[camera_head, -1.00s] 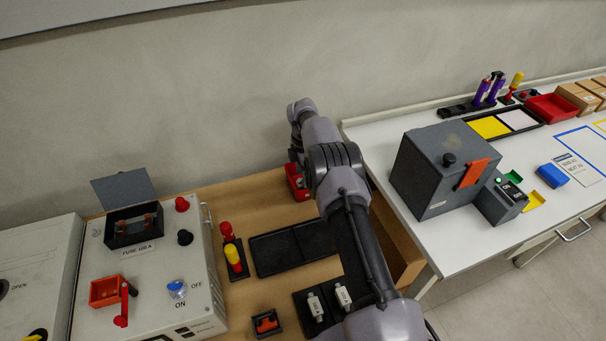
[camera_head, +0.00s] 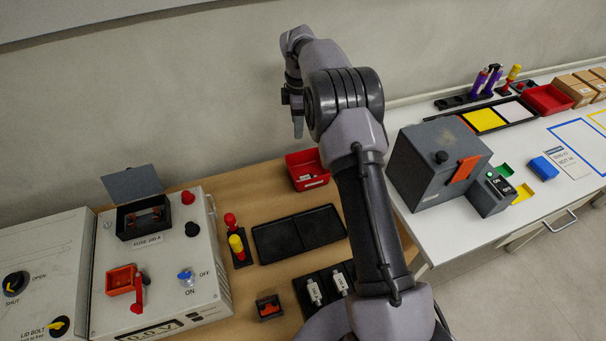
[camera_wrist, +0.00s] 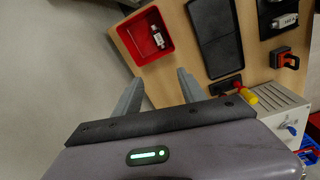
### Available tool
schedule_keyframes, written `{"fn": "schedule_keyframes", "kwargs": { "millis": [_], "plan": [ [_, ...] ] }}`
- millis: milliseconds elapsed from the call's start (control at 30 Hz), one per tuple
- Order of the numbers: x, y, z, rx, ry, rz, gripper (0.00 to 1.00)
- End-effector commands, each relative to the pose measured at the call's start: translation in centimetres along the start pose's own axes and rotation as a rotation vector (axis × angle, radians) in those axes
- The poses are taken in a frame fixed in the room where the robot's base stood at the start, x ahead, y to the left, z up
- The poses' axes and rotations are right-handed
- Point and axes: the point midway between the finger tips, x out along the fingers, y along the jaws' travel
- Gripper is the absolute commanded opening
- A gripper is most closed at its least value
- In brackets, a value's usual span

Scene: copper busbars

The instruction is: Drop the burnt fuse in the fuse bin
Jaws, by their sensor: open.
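The red fuse bin (camera_head: 316,182) stands at the back of the wooden bench; it also shows in the wrist view (camera_wrist: 119,36). A whitish fuse with metal ends (camera_wrist: 158,39) lies inside the bin in the wrist view; its markings are too small to read. My gripper (camera_head: 297,130) is raised above and behind the bin in the head view. In the wrist view its two fingers (camera_wrist: 160,92) are spread apart with nothing between them. The fuse holder (camera_head: 144,218) on the grey panel has its lid up and shows copper-coloured clips without a fuse.
Two pale fuses (camera_head: 314,291) (camera_head: 340,282) lie in a black tray. An empty black tray (camera_head: 298,234) and red and yellow-topped tools (camera_head: 236,241) stand nearby. A grey box (camera_head: 437,165) is on the white table at right. The air around my gripper is clear.

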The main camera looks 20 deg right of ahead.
Motion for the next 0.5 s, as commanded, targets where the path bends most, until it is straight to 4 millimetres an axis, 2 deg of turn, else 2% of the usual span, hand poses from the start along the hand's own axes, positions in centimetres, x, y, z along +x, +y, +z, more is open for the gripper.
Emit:
{"fn": "schedule_keyframes", "kwargs": {
  "millis": [33,100,167,200,233,267,300,367,400,500],
  "plan": [
    [-5.0,-1.2,-1.1,0.108,0.019,0.038,0.48],
    [-11.3,-4.3,-2.4,0.304,0.057,0.081,0.48],
    [-16.1,-8.0,-3.4,0.48,0.1,0.114,0.48],
    [-18.9,-11.0,-3.9,0.603,0.134,0.132,0.48],
    [-20.7,-13.5,-4.2,0.698,0.163,0.142,0.48],
    [-22.3,-16.1,-4.5,0.791,0.193,0.151,0.48],
    [-23.8,-19.9,-4.7,0.919,0.237,0.159,0.48],
    [-25.1,-25.4,-4.8,1.104,0.306,0.162,0.48],
    [-25.3,-28.8,-4.8,1.219,0.351,0.157,0.48],
    [-24.1,-35.6,-4.5,1.457,0.45,0.13,0.48]
  ]
}}
